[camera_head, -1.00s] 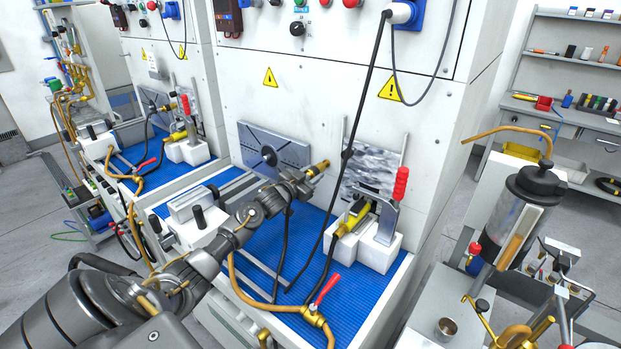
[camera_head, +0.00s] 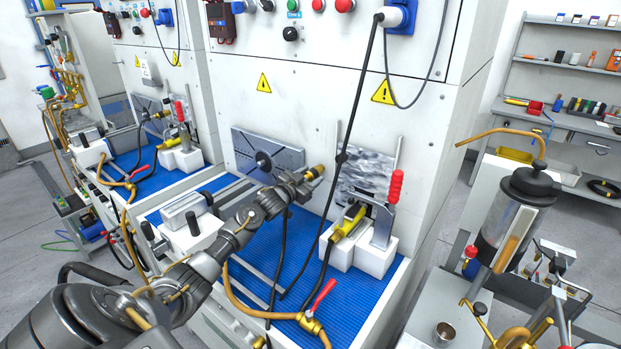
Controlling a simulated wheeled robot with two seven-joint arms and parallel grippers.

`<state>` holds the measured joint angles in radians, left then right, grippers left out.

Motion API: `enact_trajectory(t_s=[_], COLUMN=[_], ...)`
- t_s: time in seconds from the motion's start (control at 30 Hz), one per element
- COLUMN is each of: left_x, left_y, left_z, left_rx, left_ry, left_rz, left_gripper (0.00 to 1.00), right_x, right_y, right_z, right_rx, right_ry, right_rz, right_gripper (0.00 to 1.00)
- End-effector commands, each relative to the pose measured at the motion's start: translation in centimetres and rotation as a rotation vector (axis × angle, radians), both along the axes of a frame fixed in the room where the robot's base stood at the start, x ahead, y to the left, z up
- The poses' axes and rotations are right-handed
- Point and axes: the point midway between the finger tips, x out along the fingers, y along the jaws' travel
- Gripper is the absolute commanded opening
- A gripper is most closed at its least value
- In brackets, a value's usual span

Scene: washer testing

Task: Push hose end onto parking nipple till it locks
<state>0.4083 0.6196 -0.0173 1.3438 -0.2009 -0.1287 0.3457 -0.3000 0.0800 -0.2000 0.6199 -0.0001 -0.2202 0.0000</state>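My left gripper (camera_head: 297,182) reaches over the blue-matted bench from the lower left. It appears shut on a brass hose end (camera_head: 315,172), which sticks out past the fingers to the upper right. A black hose (camera_head: 284,235) hangs below the gripper. The hose end is in front of the machine's white panel, apparently apart from it. I cannot make out which part is the parking nipple. My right gripper is not in view.
A red-handled toggle clamp (camera_head: 383,225) and a yellow fitting (camera_head: 347,222) stand on a white block to the right. A red-lever valve (camera_head: 313,322) lies at the front edge. A black cable (camera_head: 357,110) hangs down the panel. A cart with a glass cylinder (camera_head: 505,230) stands far right.

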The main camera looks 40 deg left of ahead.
Motion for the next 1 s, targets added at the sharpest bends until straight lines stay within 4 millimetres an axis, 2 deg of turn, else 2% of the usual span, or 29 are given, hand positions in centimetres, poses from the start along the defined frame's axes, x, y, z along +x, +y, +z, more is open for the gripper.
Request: enact_trajectory(t_s=[0.07,0.33,0.47,0.57,0.8,1.0], left_x=[0.0,-0.1,-0.9,-2.4,-7.1,-9.8], left_y=[0.0,0.0,0.0,-0.1,-0.2,-0.2], left_z=[0.0,-0.2,-0.3,-0.4,-0.4,-0.2], left_rx=[0.000,0.000,0.000,0.003,0.003,0.002], left_ry=[0.000,0.003,0.002,0.003,0.003,0.002], left_rz=[0.000,0.000,0.000,-0.001,-0.001,0.000], left_gripper=[0.59,0.59,0.59,0.59,0.59,0.59], right_x=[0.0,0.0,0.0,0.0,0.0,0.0], right_y=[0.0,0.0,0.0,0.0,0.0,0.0], right_z=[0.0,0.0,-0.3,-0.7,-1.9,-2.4], right_rx=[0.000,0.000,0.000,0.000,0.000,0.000], right_ry=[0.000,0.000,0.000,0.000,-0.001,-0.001], right_rz=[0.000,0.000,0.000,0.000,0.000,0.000], right_gripper=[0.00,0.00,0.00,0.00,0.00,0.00])
